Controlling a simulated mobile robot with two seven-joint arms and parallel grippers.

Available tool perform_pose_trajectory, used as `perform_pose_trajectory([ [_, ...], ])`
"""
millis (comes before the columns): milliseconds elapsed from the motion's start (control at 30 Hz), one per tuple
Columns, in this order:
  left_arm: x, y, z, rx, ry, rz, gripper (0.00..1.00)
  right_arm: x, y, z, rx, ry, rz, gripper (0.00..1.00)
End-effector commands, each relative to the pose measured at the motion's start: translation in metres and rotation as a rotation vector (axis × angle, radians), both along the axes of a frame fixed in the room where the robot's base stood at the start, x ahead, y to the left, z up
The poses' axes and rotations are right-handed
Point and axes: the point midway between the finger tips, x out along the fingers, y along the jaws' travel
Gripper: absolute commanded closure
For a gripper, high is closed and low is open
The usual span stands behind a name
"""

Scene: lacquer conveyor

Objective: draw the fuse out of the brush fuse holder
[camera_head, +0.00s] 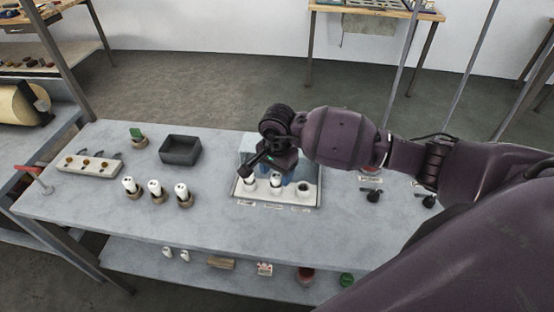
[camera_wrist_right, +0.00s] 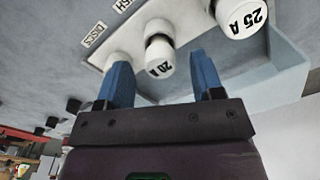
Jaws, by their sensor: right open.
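The fuse block (camera_head: 306,205) is a pale unit with three round holders in a row, set in the table top. In the wrist view a white fuse marked 20 A (camera_wrist_right: 160,56) stands in the middle holder, beside a label whose visible end reads "SH". A fuse marked 25 A (camera_wrist_right: 241,17) stands to its right. The holder by the "DISCS" label shows a dark opening in the head view (camera_head: 304,187). My right gripper (camera_wrist_right: 160,62) is open, its blue fingers on either side of the 20 A fuse; contact cannot be told. It hangs over the block in the head view (camera_head: 278,172). My left gripper is not in view.
Several loose things stand left: three white fuses in round cups (camera_head: 155,190), a dark tray (camera_head: 180,150), a green piece (camera_head: 136,133) and a board with brass knobs (camera_head: 90,164). Black knobs (camera_head: 371,196) lie right of the block. The table front between cups and block is clear.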

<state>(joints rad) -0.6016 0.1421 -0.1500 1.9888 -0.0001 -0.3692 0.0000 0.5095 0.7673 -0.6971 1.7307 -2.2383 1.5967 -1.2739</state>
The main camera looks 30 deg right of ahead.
Motion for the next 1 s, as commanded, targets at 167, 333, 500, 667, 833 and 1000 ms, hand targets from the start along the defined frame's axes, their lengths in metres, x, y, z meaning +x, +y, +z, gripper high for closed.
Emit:
perform_pose_trajectory([
  [167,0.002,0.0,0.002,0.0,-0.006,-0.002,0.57,0.0,0.0,-0.015,0.0,0.001,-0.001,0.39],
  [333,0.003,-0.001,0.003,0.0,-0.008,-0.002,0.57,0.0,0.0,-0.019,0.001,0.0,0.0,0.39],
  [500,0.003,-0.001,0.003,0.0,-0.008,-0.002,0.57,0.0,0.0,-0.019,0.001,0.0,0.0,0.39],
  [667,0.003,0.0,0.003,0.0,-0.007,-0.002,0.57,0.0,0.0,-0.019,0.0,0.0,0.0,0.56],
  [833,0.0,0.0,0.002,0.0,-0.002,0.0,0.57,0.0,0.0,-0.019,0.0,0.0,0.0,0.82],
  [1000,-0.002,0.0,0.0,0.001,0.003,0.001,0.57,0.0,0.0,-0.019,0.0,0.0,0.0,0.83],
])
